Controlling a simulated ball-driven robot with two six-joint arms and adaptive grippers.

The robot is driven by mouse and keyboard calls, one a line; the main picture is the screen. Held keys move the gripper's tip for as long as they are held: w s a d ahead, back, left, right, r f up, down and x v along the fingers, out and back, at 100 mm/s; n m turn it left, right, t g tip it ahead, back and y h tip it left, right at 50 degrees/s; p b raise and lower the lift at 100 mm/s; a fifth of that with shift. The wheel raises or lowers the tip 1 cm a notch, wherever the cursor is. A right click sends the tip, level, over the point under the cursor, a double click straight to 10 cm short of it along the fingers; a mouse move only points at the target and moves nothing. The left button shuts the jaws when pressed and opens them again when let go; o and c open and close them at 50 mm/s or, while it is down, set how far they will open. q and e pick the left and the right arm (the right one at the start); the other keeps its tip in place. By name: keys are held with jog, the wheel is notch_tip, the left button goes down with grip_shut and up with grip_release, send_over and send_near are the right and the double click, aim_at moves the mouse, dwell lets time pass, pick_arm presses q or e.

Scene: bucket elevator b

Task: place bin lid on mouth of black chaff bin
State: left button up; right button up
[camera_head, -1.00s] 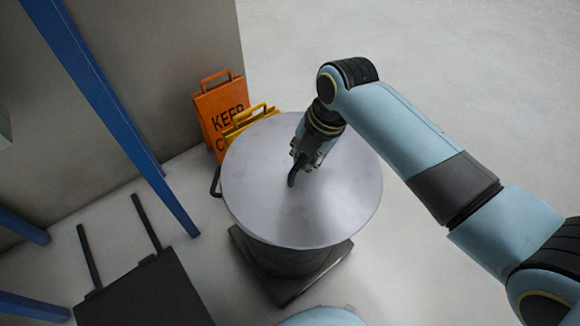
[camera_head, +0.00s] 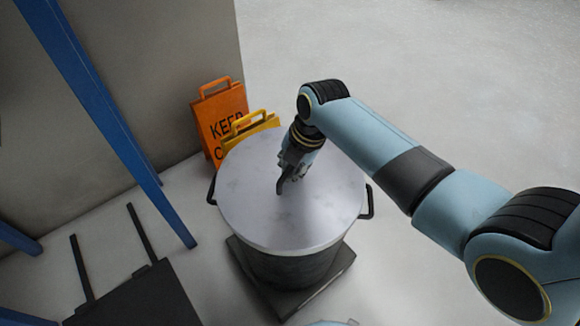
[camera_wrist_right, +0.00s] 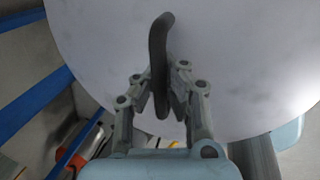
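The bin lid (camera_head: 315,215) is a round, pale grey metal disc with a dark handle bar. It lies level over the black chaff bin (camera_head: 290,268) and hides its mouth. I cannot tell whether a thin gap remains between lid and rim. The bin's side handles show to the left and right of the lid. My right gripper (camera_head: 281,182) is at the lid's handle, near the middle. In the right wrist view its fingers (camera_wrist_right: 161,92) close on both sides of the dark handle bar, with the lid (camera_wrist_right: 235,60) behind it. My left gripper is not in view.
The bin stands on a dark square base (camera_head: 335,270). An orange sign (camera_head: 220,112) and a yellow sign (camera_head: 252,126) stand behind it. A blue post (camera_head: 110,130) and a black flat piece with two prongs (camera_head: 140,298) are at left. Floor at right is clear.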

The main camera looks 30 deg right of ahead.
aim_at(304, 183)
jog(key=o, duration=0.5)
jog(key=shift+o, duration=0.2)
jog(key=shift+r, duration=0.1)
jog(key=p+v, duration=0.4)
jog(key=v, duration=0.8)
